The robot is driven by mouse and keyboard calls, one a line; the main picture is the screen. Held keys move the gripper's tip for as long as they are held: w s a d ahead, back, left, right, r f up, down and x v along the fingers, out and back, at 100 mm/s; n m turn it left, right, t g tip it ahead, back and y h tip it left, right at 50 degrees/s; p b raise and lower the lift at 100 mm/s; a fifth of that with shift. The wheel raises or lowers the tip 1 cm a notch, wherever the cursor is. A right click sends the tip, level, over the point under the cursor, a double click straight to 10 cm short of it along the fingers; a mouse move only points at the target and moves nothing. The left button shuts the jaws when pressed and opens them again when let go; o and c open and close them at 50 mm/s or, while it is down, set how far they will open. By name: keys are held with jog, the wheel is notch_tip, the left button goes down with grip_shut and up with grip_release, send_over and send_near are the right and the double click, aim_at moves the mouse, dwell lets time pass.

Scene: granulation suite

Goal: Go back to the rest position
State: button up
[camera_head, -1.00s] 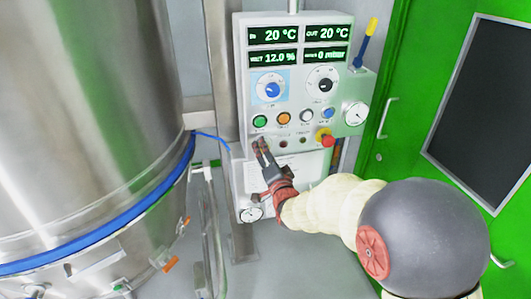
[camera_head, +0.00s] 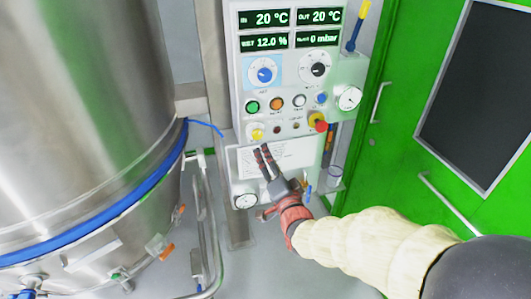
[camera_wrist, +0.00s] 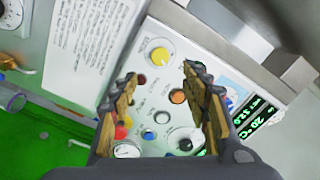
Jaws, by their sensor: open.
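My gripper (camera_head: 265,160) is in front of the lower part of the control panel (camera_head: 243,112), close to the white printed sheet below the buttons. In the wrist view my gripper (camera_wrist: 155,88) is open, with its two fingers apart and nothing between them. The panel face shows between and beyond the fingers. A yellow knob (camera_head: 256,132) sits just above the fingertips in the head view, and it also shows in the wrist view (camera_wrist: 160,56).
A large steel vessel (camera_head: 80,110) with a blue band stands at the left. A pipe frame (camera_head: 205,230) rises beside it. A red emergency button (camera_head: 319,123) and a gauge (camera_head: 348,97) project at the panel's right. A green door (camera_head: 400,130) with a handle is at the right.

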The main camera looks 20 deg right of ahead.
jog(key=shift+s, duration=0.3)
jog(key=s+f+n+g, duration=0.4)
jog(key=f+g, duration=0.2)
jog(key=f, duration=0.6)
jog(key=s+f+n+g, duration=0.2)
jog(key=s+n+g, duration=0.2)
jog(key=s, duration=0.3)
jog(key=s+r+n+g, duration=0.2)
jog(key=s+r, duration=0.1)
jog(key=s, duration=0.5)
jog(key=s+r+n+g, duration=0.1)
jog(key=s+r+g, duration=0.1)
jog(key=s+r, duration=0.35)
jog(key=s+r+t, duration=0.1)
jog(key=s+r, duration=0.2)
jog(key=r, duration=0.2)
jog(key=shift+s+r+n+t, duration=0.3)
jog(key=shift+s+r, duration=0.05)
jog(key=shift+r, duration=0.05)
